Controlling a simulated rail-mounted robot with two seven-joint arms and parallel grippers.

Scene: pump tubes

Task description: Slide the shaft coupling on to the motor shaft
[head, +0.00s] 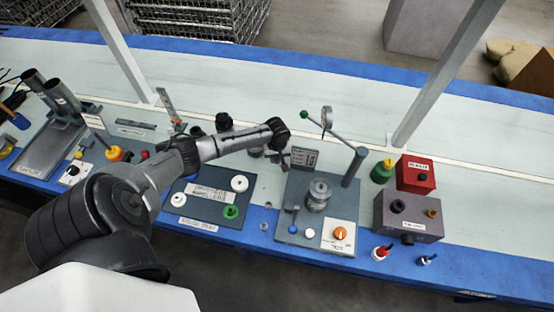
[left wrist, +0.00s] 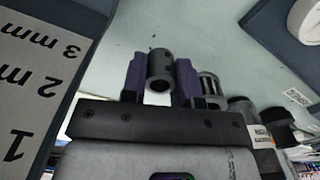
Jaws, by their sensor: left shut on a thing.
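My left gripper (left wrist: 160,82) is shut on a grey metal coupling (left wrist: 159,66), held between its two purple fingers. The coupling is a short tube whose open bore faces the wrist camera, with small dark holes in its side. In the head view my left arm reaches over the bench and its wrist end (head: 277,132) is beside the left back of a grey station plate. The held coupling cannot be made out there. A silver cylindrical body (head: 318,196) stands upright on that plate; I cannot tell whether it carries the motor shaft. My right gripper is not in view.
A small sign (head: 304,158) stands close to my wrist; its millimetre marks (left wrist: 40,70) fill the left of the wrist view. A dark impeller tray (head: 196,186) lies left; a grey box (head: 408,216) stands right.

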